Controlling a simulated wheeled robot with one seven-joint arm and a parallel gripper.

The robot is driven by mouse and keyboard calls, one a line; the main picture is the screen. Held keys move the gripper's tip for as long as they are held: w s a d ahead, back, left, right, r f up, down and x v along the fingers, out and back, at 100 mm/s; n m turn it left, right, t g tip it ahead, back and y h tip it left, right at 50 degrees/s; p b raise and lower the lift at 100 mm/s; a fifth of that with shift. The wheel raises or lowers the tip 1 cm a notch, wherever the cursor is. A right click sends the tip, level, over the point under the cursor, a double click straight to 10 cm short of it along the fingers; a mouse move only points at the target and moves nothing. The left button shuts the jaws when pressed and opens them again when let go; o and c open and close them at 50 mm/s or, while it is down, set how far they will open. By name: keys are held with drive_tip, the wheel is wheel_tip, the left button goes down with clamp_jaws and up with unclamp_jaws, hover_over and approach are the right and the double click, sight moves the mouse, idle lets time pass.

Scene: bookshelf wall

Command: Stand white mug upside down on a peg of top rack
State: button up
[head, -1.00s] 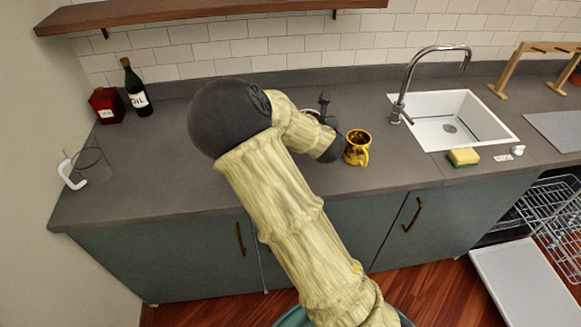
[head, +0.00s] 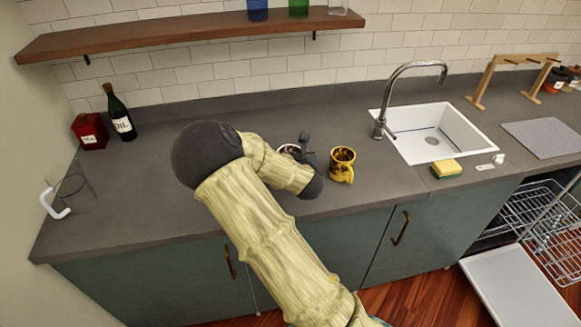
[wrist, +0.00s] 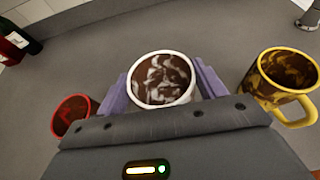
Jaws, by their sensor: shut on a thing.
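The white mug (wrist: 162,66) shows in the wrist view with its rim up and brown and whitish stains inside. It sits between the purple fingers of my gripper (wrist: 163,82), which is shut on it. In the head view my gripper (head: 305,148) is low over the counter, left of the yellow mug, and my arm partly hides the held mug. Wire dishwasher racks (head: 530,205) show at the right edge of the head view; I cannot clearly make out the top rack's pegs.
A yellow mug (head: 341,165) stands right of my gripper, and a red mug (wrist: 72,112) is close on its left. A sink (head: 437,125), faucet (head: 380,118) and sponge (head: 445,169) lie to the right. The open dishwasher door (head: 520,290) is low. A shelf (head: 190,33) hangs above.

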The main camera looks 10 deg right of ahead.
drive_tip(key=shift+f, duration=0.2)
drive_tip(key=shift+f, duration=1.85)
drive_tip(key=shift+f, duration=0.1)
drive_tip(key=shift+f, duration=0.15)
drive_tip(key=o, duration=1.6)
